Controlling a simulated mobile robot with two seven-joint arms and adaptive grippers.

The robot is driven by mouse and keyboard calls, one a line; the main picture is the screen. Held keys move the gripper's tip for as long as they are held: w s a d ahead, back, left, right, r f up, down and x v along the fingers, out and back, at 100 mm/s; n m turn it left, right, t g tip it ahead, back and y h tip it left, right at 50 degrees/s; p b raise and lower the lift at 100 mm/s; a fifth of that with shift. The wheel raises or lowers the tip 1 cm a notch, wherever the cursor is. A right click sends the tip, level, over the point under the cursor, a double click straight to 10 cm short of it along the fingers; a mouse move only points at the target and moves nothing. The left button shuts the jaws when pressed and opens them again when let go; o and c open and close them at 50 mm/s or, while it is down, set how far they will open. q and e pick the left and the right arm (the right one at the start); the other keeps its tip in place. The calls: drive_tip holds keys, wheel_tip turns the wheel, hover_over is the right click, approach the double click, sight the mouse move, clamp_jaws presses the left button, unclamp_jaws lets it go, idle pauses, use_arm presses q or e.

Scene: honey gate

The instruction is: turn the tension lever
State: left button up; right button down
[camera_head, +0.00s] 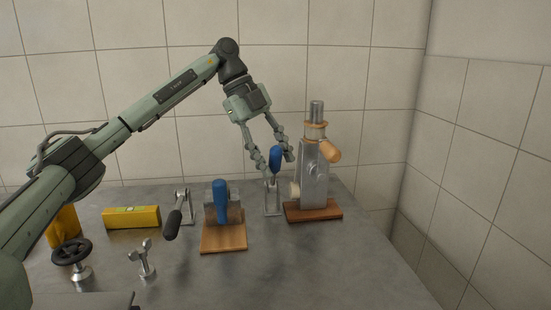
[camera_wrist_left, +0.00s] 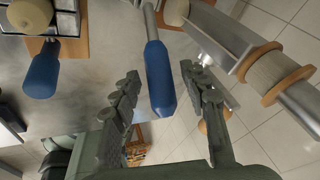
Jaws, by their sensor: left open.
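An upright lever with a blue grip (camera_head: 275,158) stands on a small metal bracket (camera_head: 272,199) on the grey table; I take it for the tension lever. My left gripper (camera_head: 276,164) is open around the blue grip from above, one finger on each side. In the left wrist view the blue grip (camera_wrist_left: 158,75) lies between the open fingers (camera_wrist_left: 160,82), with a gap to each; I see no clear contact. The fingers partly hide the area by the grip in the head view. My right gripper is not in view.
A metal column (camera_head: 314,175) with wooden knobs stands close right of the lever. Left of it are a blue-handled device (camera_head: 221,203) on a wooden board, a black-handled lever (camera_head: 174,220), a yellow level (camera_head: 131,217), a wing screw (camera_head: 146,260) and a handwheel (camera_head: 72,252). The front right table is clear.

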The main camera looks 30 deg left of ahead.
use_arm(q)
drive_tip(key=shift+d+f, duration=0.1)
drive_tip(key=shift+f, duration=0.1)
drive_tip(key=shift+c, duration=1.5)
clamp_jaws()
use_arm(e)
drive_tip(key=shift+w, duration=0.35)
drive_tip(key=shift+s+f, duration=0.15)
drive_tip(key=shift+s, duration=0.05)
